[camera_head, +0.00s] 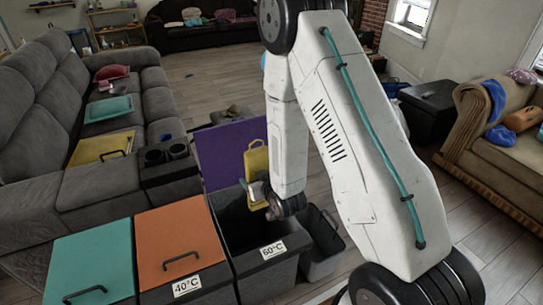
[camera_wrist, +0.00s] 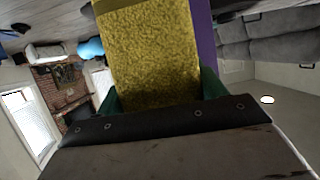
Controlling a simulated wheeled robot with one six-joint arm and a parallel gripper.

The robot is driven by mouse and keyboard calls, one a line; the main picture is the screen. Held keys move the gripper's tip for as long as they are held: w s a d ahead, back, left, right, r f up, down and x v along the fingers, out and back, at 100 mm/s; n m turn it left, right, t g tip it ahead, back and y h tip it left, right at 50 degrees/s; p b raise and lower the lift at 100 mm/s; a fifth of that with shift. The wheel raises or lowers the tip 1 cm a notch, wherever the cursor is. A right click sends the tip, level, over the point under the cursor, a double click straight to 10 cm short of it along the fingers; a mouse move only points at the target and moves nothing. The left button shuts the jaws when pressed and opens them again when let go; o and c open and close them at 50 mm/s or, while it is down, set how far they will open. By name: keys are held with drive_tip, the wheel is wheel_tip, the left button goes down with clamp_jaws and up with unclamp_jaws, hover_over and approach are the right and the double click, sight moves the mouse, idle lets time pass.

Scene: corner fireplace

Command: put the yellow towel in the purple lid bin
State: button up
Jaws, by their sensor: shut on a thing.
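My gripper (camera_head: 262,196) is shut on the yellow towel (camera_head: 256,166) and holds it upright above the opening of the bin labelled 60°C (camera_head: 258,222). That bin's purple lid (camera_head: 231,148) stands open behind the towel. In the wrist view the towel (camera_wrist: 152,50) fills the middle between the green fingertips (camera_wrist: 160,98), and a strip of the purple lid (camera_wrist: 206,50) shows beside it. My arm hides part of the bin's right side.
Closed bins with an orange lid (camera_head: 178,240) and a teal lid (camera_head: 88,262) stand to the left. A small dark open bin (camera_head: 322,250) is on the right. A grey sofa (camera_head: 60,110) lines the left; a brown sofa (camera_head: 510,150) is at right.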

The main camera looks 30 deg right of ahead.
drive_tip(key=w+a+f+n+y, duration=0.1)
drive_tip(key=w+f+n+y, duration=0.1)
drive_tip(key=w, duration=0.5)
wheel_tip(320, 180, down, 12)
drive_tip(key=shift+s, duration=0.2)
